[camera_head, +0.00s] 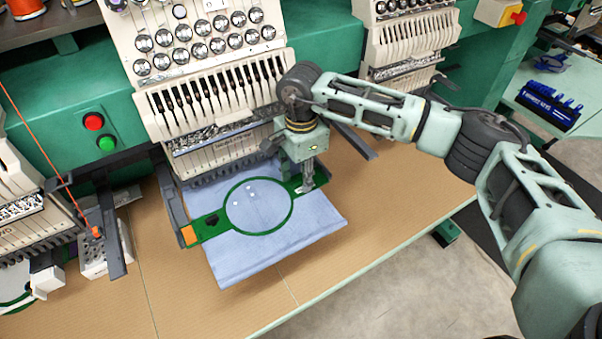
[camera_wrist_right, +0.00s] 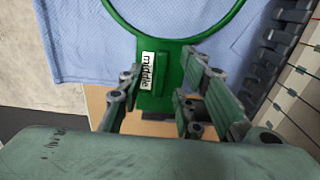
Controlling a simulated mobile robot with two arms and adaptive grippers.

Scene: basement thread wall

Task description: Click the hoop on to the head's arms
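The green hoop (camera_head: 291,212) is an oval ring clamped around light blue cloth (camera_head: 300,235), under the middle embroidery head (camera_head: 215,85). Its left bracket (camera_head: 205,228) lies beside the head's left dark arm (camera_head: 172,205), by an orange piece (camera_head: 188,235). My right gripper (camera_head: 308,184) is at the hoop's right tab. In the right wrist view, its fingers (camera_wrist_right: 160,95) stand apart on either side of the green tab (camera_wrist_right: 172,62), labelled "middle". I cannot see firm contact. My left gripper is out of view.
The tan table (camera_head: 165,285) is clear in front of the cloth. Neighbouring heads stand left (camera_head: 25,205) and right (camera_head: 415,40). Red (camera_head: 93,121) and green (camera_head: 107,143) buttons are on the machine's body. A blue rack (camera_head: 548,103) stands at far right.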

